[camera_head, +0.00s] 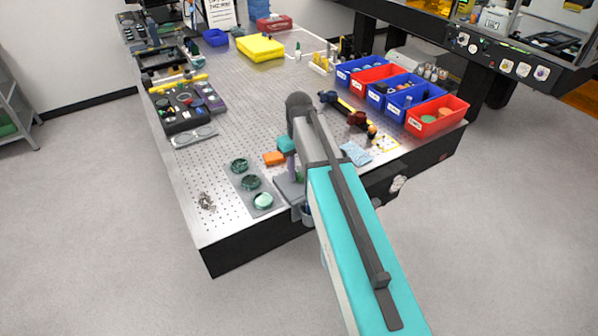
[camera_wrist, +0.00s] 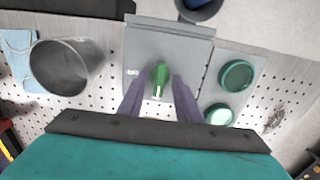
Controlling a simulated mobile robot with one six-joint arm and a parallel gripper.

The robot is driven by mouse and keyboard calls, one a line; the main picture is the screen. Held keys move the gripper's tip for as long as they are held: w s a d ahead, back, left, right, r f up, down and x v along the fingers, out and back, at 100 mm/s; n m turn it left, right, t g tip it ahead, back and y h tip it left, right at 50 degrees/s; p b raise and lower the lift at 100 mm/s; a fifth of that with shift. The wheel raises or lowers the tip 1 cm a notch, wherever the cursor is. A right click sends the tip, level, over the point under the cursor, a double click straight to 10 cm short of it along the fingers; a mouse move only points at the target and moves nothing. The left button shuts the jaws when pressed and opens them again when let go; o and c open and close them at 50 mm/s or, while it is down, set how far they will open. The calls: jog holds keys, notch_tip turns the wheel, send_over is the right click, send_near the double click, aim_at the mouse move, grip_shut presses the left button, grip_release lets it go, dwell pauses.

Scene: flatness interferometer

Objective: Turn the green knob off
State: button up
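The green knob (camera_wrist: 159,74) sits on the top face of a grey box (camera_wrist: 185,48) in the wrist view. A white line shows at its lower end, and small white lettering, too small to read, is left of it. My gripper (camera_wrist: 158,82) is open, with one purple finger on each side of the knob. I cannot tell whether the fingers touch it. In the head view, my gripper (camera_head: 298,168) is over the grey box (camera_head: 288,190) at the table's front edge; my arm hides the knob there.
Round green pieces lie on a grey plate beside the box: a dark green one (camera_wrist: 236,75) and a light green one (camera_wrist: 219,115). A grey cup (camera_wrist: 63,68) stands on its other side. An orange block (camera_head: 274,158) and blue cloth (camera_head: 356,153) lie nearby on the perforated table (camera_head: 226,216).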

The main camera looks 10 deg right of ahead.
grip_shut()
jog(key=shift+m, duration=0.4)
jog(key=m+b, duration=0.1)
jog(key=m, duration=0.7)
jog(key=shift+b, duration=0.3)
jog(key=m, duration=0.4)
jog(key=shift+m, duration=0.3)
jog(key=shift+m+b, duration=0.4)
jog(key=shift+m, duration=1.9)
